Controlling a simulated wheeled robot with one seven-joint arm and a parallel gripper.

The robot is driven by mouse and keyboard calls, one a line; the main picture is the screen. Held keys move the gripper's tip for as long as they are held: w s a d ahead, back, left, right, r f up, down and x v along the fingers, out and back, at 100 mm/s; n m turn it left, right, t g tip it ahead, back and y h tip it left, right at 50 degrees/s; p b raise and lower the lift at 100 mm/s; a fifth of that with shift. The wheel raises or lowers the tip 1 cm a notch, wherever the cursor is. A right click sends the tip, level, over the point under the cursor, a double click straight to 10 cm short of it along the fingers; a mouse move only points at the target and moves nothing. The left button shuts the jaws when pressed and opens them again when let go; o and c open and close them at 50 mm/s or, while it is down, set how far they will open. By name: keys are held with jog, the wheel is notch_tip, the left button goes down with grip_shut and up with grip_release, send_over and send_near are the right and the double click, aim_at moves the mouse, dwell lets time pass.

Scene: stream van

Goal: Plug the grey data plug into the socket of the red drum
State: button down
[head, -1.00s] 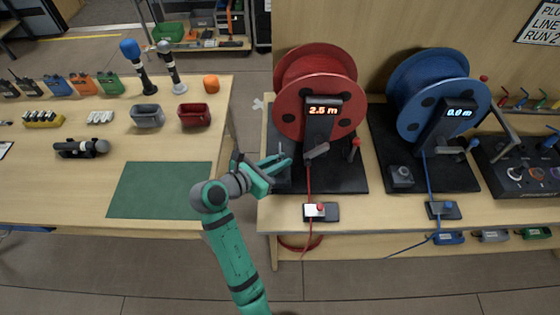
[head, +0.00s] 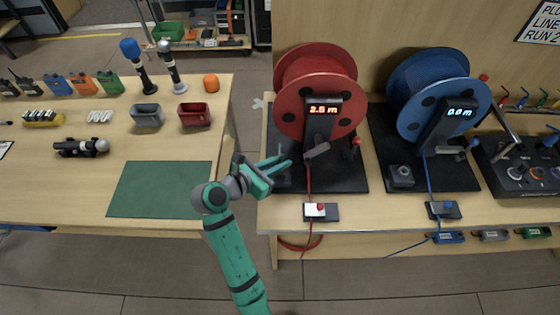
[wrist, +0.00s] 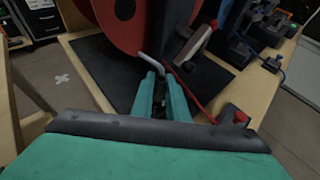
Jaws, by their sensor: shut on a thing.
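The red drum (head: 345,105) stands on a black base plate (head: 345,175) on the right-hand table, its display lit at the front. My gripper (head: 279,166) is at the left front of this plate, its fingers shut. A grey bent stalk (wrist: 152,66) rises at the fingertips in the wrist view. It appears to be the tail of the grey data plug, whose body is hidden between the fingers. A dark block (head: 283,182) at the fingertips is probably the red drum's socket. I cannot tell whether the plug is seated in it.
A grey lever (head: 317,151) and a red-knobbed handle (head: 355,147) stand close to the right. The blue drum (head: 428,90) has a socket-like box (head: 402,176). A red cable (head: 309,185) runs to a clamp (head: 321,212). A gap separates the tables.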

jog(key=shift+f, duration=0.7)
jog(key=c, duration=1.7)
grip_release()
jog(key=shift+o, duration=0.2)
jog(key=v, duration=1)
jog(key=shift+s+a+r, duration=0.15)
jog(key=shift+s+a, duration=0.1)
